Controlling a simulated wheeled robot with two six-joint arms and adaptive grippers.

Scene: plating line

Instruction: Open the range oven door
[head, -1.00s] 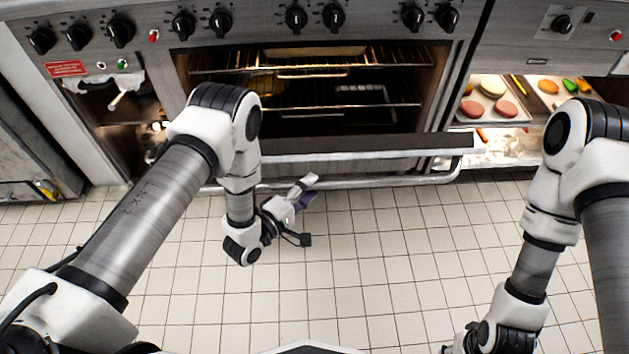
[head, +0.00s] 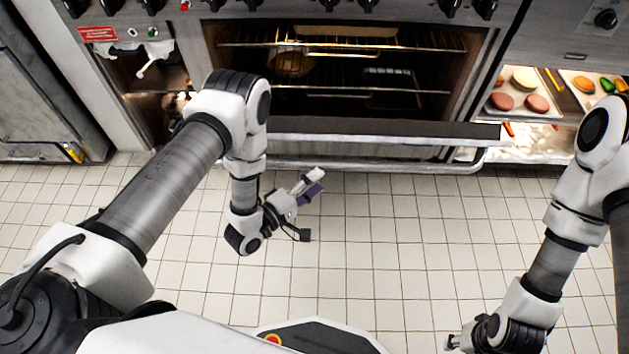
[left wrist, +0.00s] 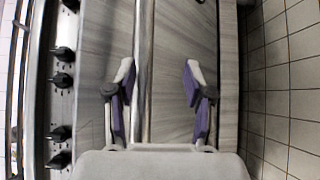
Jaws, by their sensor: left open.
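The range oven door (head: 385,128) is swung down from the oven opening, with the lit racks inside visible above it. How far down it is, I cannot tell. Its metal handle bar (head: 400,167) runs along the front; in the left wrist view the bar (left wrist: 144,60) passes between the fingers. My left gripper (head: 309,207) is open, in front of the door near the left part of the handle. It also shows in the left wrist view (left wrist: 159,78). Contact with the bar is unclear. My right gripper (head: 452,343) is low at the bottom right, away from the door, its fingers barely visible.
The range (head: 485,75) has black knobs above the oven. To its right, trays (head: 520,92) of coloured food sit on a lit shelf. A grey cabinet (head: 45,90) stands at the left. The tiled floor (head: 390,230) before the range is clear.

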